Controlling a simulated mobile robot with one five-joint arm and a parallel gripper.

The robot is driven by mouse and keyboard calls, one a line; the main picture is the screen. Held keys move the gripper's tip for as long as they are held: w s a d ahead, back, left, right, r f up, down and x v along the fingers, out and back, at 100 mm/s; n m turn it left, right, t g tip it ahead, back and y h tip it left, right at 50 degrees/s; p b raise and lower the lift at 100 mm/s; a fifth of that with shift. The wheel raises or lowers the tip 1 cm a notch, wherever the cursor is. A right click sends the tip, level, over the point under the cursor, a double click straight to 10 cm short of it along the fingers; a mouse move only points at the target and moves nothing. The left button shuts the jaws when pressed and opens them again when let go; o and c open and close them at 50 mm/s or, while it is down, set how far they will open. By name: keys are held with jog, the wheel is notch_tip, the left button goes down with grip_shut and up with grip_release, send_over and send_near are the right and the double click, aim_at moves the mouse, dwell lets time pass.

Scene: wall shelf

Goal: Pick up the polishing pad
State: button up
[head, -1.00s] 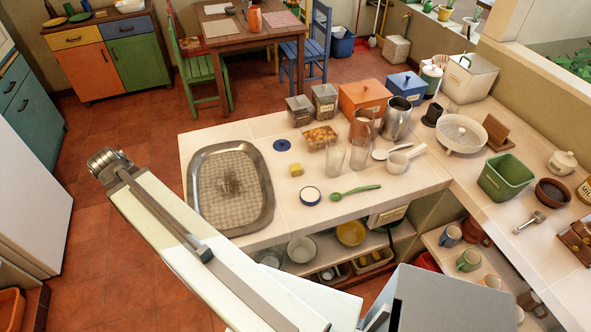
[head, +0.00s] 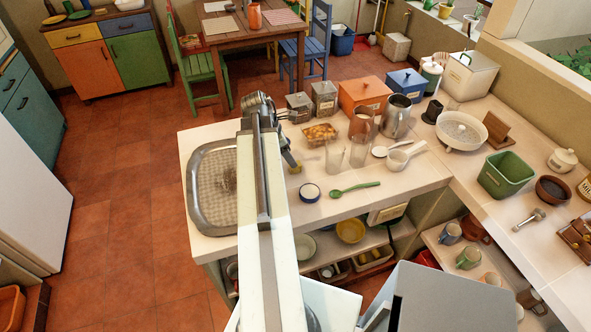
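No item can be surely told as the polishing pad. A flat dark blue disc, a likely match, lay on the counter beside the tray in the earlier picture; my arm and gripper now cover that spot. My gripper (head: 292,160) hangs from the arm's far end, pointing down over the counter just right of the tray. Its fingers are small and partly hidden, so open or shut does not show. A small yellow block (head: 296,169) shows partly right by the fingertips. A white disc with a blue rim (head: 310,193) lies nearer the front edge.
A metal tray (head: 196,210) lies left, partly behind my arm. Canisters and an orange box (head: 362,92) line the back.

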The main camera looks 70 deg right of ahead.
jog(key=shift+x, duration=0.75)
jog(key=shift+w, duration=0.15)
jog(key=b+x, duration=0.5)
jog(key=shift+w+d+f, duration=0.2)
jog(key=shift+w, duration=0.15)
jog(key=shift+r, duration=0.2)
grip_shut()
